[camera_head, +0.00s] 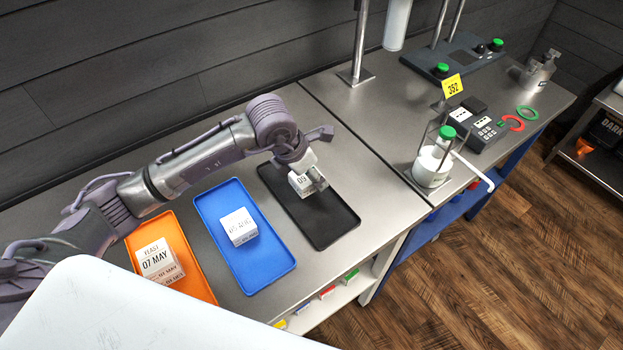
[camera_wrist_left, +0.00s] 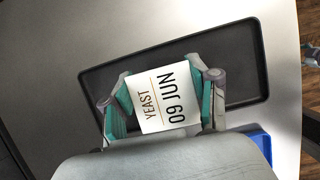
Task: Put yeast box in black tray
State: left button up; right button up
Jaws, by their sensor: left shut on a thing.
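A white yeast box (camera_wrist_left: 163,98) marked "YEAST 09 JUN" is between the fingers of my left gripper (camera_wrist_left: 165,97), which is shut on it. In the head view, the box (camera_head: 300,184) and my left gripper (camera_head: 312,180) are over the back part of the black tray (camera_head: 337,222). The tray rim also shows around the box in the left wrist view (camera_wrist_left: 245,60). I cannot tell whether the box touches the tray floor. My right gripper is not in view.
A blue tray (camera_head: 275,272) holds a white box (camera_head: 239,226). An orange tray (camera_head: 198,286) holds several white yeast boxes (camera_head: 158,260). A glass vessel with a green cap (camera_head: 434,163) and a dark keypad device (camera_head: 478,130) stand on the right-hand table. The front right of the black tray is clear.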

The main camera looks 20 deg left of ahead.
aim_at(311, 184)
pick_arm(q)
notch_tip(311, 184, down, 3)
jog(key=shift+f+p, duration=0.2)
jog(key=shift+p, duration=0.5)
jog(key=shift+f, duration=0.2)
jog(key=shift+f+b, duration=0.25)
jog(key=shift+b, duration=0.05)
jog(key=o, duration=0.9)
jog(key=shift+o, duration=1.5)
jog(key=shift+r, duration=0.1)
